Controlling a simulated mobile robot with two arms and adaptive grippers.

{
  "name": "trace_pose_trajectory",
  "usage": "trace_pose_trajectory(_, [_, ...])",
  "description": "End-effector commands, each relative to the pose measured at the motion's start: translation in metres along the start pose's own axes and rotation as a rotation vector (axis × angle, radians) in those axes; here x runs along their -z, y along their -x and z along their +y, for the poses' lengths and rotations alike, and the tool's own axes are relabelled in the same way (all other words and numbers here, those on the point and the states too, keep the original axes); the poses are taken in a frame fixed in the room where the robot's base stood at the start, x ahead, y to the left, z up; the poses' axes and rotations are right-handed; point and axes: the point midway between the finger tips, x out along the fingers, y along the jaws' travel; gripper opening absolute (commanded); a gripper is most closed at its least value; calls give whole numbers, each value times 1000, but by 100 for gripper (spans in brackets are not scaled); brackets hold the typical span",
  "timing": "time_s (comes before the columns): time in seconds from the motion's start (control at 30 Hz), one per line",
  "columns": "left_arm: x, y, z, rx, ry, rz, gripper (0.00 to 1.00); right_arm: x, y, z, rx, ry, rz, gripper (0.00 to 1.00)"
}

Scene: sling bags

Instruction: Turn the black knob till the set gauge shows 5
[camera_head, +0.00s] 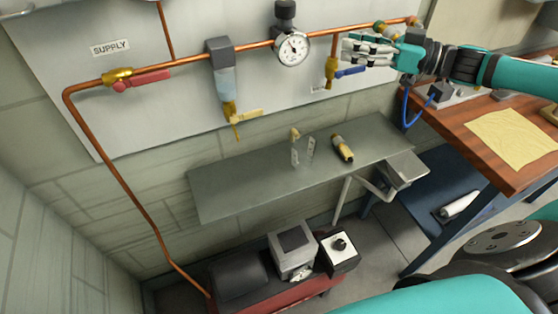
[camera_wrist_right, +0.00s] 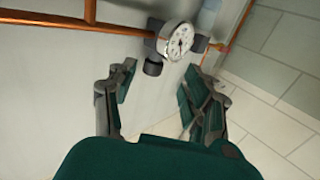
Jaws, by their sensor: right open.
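The black knob (camera_head: 285,9) sits on top of a regulator on the copper pipe. The round white gauge (camera_head: 292,48) hangs just below it; its dial is too small to read. In the right wrist view the gauge (camera_wrist_right: 179,41) is beyond the fingers, with the dark knob (camera_wrist_right: 153,68) below and left of it. My right gripper (camera_head: 345,49) is open and empty, to the right of the gauge and apart from it. Its spread fingers (camera_wrist_right: 155,100) also show in the right wrist view. My left gripper is not in view.
A red-handled valve (camera_head: 140,80), a filter with a clear bowl (camera_head: 224,80) and a blue-handled valve (camera_head: 348,71) are on the pipe. A grey shelf (camera_head: 240,185) is below. A wooden bench (camera_head: 460,130) stands at right. A compressor (camera_head: 240,280) is on the floor.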

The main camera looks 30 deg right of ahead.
Motion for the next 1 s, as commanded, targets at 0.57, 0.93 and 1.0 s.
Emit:
trace_pose_trajectory(0.57, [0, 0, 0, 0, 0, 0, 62, -95, -62, -34, -51, -8, -82, 51])
trace_pose_trajectory(0.93, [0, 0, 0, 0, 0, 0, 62, -153, -93, -67, -99, -5, -149, 51])
trace_pose_trajectory(1.0, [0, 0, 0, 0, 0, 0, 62, -164, -99, -76, -110, -4, -164, 51])
